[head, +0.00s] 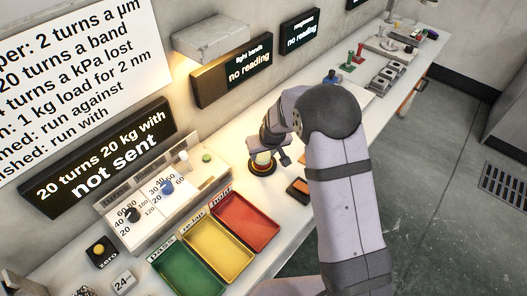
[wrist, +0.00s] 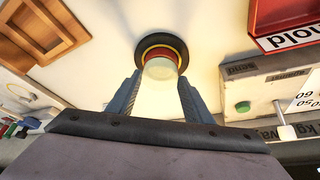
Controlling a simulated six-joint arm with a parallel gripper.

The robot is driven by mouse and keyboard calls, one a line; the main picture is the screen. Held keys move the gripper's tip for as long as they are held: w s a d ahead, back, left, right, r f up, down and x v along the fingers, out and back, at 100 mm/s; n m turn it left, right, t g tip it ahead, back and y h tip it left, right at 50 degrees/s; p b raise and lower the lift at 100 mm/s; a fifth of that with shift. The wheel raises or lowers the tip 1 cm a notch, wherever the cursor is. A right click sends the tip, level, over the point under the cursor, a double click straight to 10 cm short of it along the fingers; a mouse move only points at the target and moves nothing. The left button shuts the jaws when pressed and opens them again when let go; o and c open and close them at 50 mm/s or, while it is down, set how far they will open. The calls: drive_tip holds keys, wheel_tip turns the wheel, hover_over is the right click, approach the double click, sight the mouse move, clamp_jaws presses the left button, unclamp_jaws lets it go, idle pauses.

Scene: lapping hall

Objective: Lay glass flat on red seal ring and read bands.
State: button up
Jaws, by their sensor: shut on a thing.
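My gripper (head: 268,148) is over the bench under the lamp. In the wrist view its two fingers (wrist: 160,85) are shut on a pale round glass (wrist: 160,69), one at each side. Just beyond the glass is the red seal ring (wrist: 159,52), on a round black base with a yellow rim (wrist: 178,43). The glass covers part of the ring, and I cannot tell whether they touch. In the head view the black base (head: 262,170) shows below my gripper, which hides part of the stack. The light bands display (head: 249,67) reads "no reading".
Green (head: 163,262), yellow and red (head: 270,222) trays marked pass, re-lap and hold stand at the front. A control box with knobs (head: 133,214) is left of my gripper. A small orange-topped block (head: 298,187) lies close to its right. Several fixtures stand farther along the bench.

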drive_tip(key=shift+f, duration=0.15)
drive_tip(key=o, duration=1.1)
drive_tip(key=shift+v, duration=0.75)
drive_tip(key=b+v, duration=0.2)
drive_tip(key=v, duration=0.8)
drive_tip(key=shift+s+r, duration=0.2)
drive_tip(key=shift+r, duration=0.15)
drive_tip(key=s+d+f+m+g, duration=0.1)
drive_tip(key=s+d, duration=0.2)
drive_tip(key=s, duration=0.5)
drive_tip(key=s+d+f+m+g, duration=0.1)
drive_tip(key=s+d+f+g, duration=0.1)
drive_tip(key=s, duration=0.7)
drive_tip(key=s+d+f+m+g+h, duration=0.1)
drive_tip(key=s+d, duration=0.3)
drive_tip(key=s, duration=0.5)
drive_tip(key=shift+s+d+f, duration=0.1)
drive_tip(key=shift+f, duration=0.15)
